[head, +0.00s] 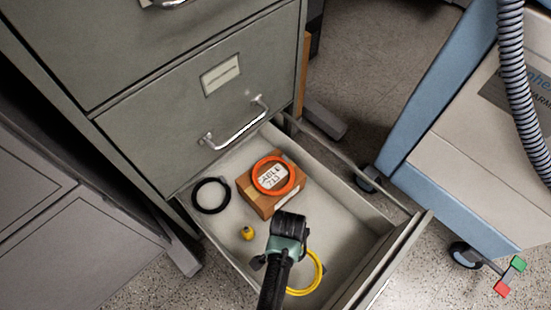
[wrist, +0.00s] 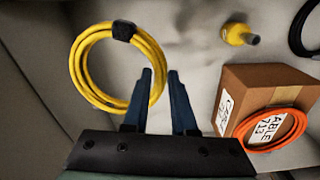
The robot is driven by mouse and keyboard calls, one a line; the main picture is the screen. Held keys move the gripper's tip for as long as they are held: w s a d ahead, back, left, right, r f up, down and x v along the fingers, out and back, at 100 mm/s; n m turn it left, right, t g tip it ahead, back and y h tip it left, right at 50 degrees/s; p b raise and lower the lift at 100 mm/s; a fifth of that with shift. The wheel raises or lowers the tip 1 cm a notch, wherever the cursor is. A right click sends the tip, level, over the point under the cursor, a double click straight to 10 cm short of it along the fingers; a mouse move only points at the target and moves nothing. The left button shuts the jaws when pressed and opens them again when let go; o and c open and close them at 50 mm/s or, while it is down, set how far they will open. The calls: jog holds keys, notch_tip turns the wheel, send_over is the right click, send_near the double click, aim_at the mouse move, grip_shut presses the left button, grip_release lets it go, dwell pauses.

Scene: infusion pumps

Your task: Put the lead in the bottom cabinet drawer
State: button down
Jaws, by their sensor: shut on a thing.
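A yellow coiled lead (head: 320,271) with a black band shows inside the open bottom drawer (head: 362,232) of the grey cabinet. It also shows in the wrist view (wrist: 77,72). My gripper (head: 287,232) reaches down into the drawer. In the wrist view its two fingers (wrist: 160,75) stand a little apart, with the right-hand side of the yellow coil between their tips. It is shut on that coil. My gripper hides part of the coil in the head view. I cannot tell whether the coil touches the drawer floor.
The drawer also holds a cardboard box (head: 258,202) with an orange coil (head: 257,180) on it, a black coil (head: 196,201) and a small yellow object (head: 248,233). A blue and white cart (head: 440,120) stands to the right. The drawer's walls surround my gripper.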

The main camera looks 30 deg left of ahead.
notch_tip(320, 180, down, 11)
jog(key=b, duration=0.8)
jog(key=shift+r, duration=0.3)
jog(key=c, duration=0.7)
grip_release()
jog(key=shift+s, duration=0.1)
notch_tip(320, 180, up, 12)
jog(key=p, duration=0.8)
jog(key=shift+a+p, duration=0.1)
jog(key=shift+p, duration=0.3)
jog(key=shift+w, duration=0.2)
